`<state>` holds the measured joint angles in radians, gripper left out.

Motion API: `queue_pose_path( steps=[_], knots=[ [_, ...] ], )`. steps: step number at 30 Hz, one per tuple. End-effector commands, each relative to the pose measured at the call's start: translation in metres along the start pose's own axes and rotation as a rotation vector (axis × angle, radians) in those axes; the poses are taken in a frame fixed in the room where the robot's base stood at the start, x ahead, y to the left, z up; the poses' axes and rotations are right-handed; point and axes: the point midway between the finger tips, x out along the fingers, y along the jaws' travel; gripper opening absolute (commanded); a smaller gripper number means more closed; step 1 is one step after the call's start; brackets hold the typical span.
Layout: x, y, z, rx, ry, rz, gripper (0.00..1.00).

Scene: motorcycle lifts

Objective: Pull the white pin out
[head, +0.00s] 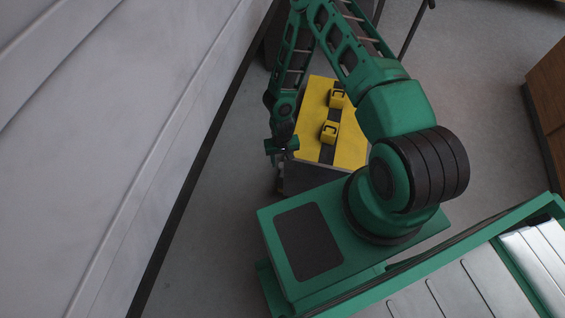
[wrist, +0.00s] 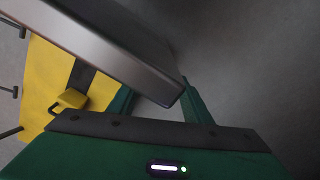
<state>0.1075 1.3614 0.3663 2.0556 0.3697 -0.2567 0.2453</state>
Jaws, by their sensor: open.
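I cannot make out a white pin in either view. The yellow-topped unit (head: 347,146) has a dark stripe and two yellow brackets, the nearer bracket (head: 329,132) and the farther bracket (head: 337,98). In the head view my gripper (head: 279,178) hangs down beside the left side of this unit. A grey metal slab (wrist: 110,45) crosses in front and hides part of the left finger. The yellow surface (wrist: 40,80) and a bracket (wrist: 70,99) lie at the left.
Small dark rods with round ends (wrist: 16,91) show at the left edge of the wrist view. A long pale wall (head: 110,120) runs along the left. Grey floor (head: 480,95) is open at the right, with a brown wooden piece (head: 549,85) at the edge.

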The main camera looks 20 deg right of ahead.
Motion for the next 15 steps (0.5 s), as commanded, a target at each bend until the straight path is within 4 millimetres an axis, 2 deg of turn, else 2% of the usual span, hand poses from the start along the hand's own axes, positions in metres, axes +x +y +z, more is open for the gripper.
queue_pose_path(
  steps=[6,15],
  knots=[
    [0.021,0.0,0.0,0.001,0.0,0.0,0.45],
    [0.025,0.0,0.0,0.0,0.0,0.0,0.45]
  ],
)
